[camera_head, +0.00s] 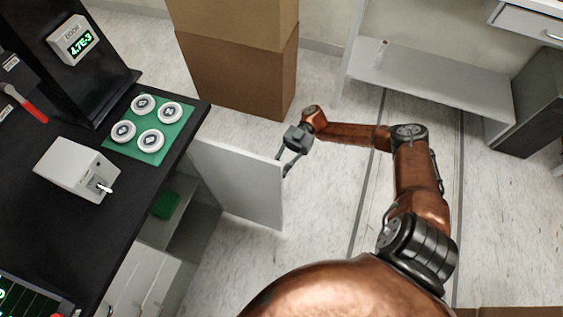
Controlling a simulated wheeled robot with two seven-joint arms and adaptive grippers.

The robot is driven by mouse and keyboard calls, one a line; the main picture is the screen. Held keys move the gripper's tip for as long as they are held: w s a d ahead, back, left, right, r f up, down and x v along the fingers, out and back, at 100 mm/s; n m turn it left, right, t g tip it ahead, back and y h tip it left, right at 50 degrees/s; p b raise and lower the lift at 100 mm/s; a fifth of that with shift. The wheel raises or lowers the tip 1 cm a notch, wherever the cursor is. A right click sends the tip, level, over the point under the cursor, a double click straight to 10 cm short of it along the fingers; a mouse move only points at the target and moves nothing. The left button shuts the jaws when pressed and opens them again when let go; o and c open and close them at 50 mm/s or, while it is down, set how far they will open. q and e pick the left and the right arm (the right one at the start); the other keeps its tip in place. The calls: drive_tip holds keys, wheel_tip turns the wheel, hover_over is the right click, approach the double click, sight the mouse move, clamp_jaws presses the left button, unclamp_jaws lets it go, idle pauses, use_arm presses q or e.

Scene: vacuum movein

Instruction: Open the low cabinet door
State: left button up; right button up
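The low cabinet door (240,185) is a pale grey panel under the black counter. It stands swung out from the cabinet, and the cabinet's inside (185,218) shows, with a small green item (165,206) on a shelf. My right gripper (283,166) is at the upper corner of the door's free edge. Its two fingers are apart; whether they touch the door is hard to tell. My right arm reaches in from the lower right. My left gripper is not in view.
Cardboard boxes (235,75) stand on the floor behind the door. The black counter (75,190) holds a white device (76,167) and a green mat (172,143) with several round white pieces. A grey shelf unit (430,82) stands at the upper right. Floor right of the door is clear.

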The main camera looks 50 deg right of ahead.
drive_tip(key=w+d, duration=0.2)
drive_tip(key=d, duration=0.9)
drive_tip(key=shift+d, duration=0.25)
drive_tip(key=shift+w, duration=0.1)
